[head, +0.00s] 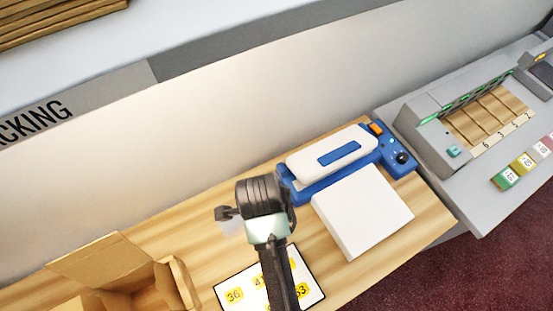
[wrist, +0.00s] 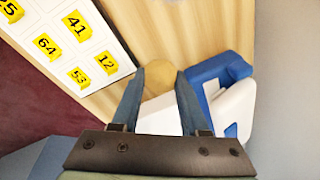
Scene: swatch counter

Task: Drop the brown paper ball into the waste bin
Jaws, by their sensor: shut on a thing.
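In the wrist view, the brown paper ball (wrist: 158,69) is a tan round shape between the tips of my gripper (wrist: 160,74). The two blue-grey fingers are shut on it, one on each side. Wooden counter shows behind the ball. No waste bin shows in either view.
A blue and white sealing machine (head: 330,160) and a white block (head: 362,220) stand right of my arm. A numbered card (head: 232,292) lies beneath it. An open cardboard box (head: 110,262) is at left. A grey slotted unit (head: 440,130) is at far right.

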